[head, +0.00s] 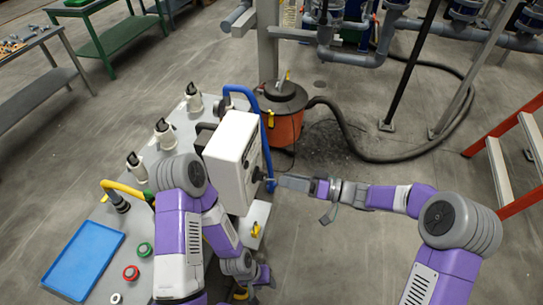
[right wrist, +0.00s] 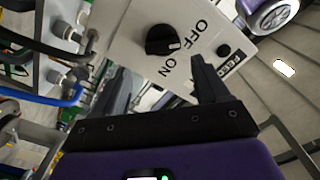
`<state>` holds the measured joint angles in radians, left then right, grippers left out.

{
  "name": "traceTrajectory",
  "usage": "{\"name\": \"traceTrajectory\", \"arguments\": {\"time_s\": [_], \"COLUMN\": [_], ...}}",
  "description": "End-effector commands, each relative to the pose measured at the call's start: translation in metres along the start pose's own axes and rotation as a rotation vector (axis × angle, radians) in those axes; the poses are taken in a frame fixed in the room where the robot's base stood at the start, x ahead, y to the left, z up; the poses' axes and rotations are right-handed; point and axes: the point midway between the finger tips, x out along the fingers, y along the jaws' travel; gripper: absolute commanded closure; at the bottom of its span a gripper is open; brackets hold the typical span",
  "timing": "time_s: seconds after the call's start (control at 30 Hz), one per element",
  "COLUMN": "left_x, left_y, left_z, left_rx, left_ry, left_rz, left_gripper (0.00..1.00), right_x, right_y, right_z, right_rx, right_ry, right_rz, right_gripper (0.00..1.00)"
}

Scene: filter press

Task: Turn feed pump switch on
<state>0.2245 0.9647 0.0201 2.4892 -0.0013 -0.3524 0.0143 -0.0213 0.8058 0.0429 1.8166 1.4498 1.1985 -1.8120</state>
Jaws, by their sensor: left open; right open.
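The white control box (head: 232,160) stands at the middle of the head view, its switch face turned to the right. In the right wrist view its face (right wrist: 135,25) carries a round black switch knob (right wrist: 162,40), "OFF" and "ON" lettering, and a partly cut "FEED" label (right wrist: 236,60). The knob's pale mark points toward the lettering; I cannot tell which word it meets. My right gripper (head: 277,183) is open at the box face, its fingertips (right wrist: 160,68) on either side of the knob's line; contact is unclear. My left gripper (head: 253,278) is low, below the box, and open.
An orange drum (head: 285,115) with a dark hose stands behind the box. An orange ladder (head: 505,165) is at right.

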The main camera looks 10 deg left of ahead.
Motion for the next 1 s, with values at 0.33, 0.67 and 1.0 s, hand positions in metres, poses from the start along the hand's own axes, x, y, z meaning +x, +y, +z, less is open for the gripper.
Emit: {"name": "traceTrajectory", "arguments": {"time_s": [0.33,0.67,1.0], "left_x": [-0.005,-0.007,-0.007], "left_y": [0.002,0.002,0.002], "left_z": [0.001,0.001,0.001], "left_rx": [-0.001,-0.001,0.0], "left_ry": [-0.002,-0.002,-0.001], "left_rz": [0.0,0.0,0.0], "left_gripper": [0.57,0.57,0.57], "right_x": [0.048,0.075,0.075], "right_y": [-0.001,0.0,0.0], "right_z": [0.001,0.0,0.0], "right_rx": [-0.001,0.0,0.0], "right_ry": [-0.004,-0.001,-0.001], "right_rz": [-0.003,0.0,-0.001], "right_gripper": [0.19,0.19,0.38]}}
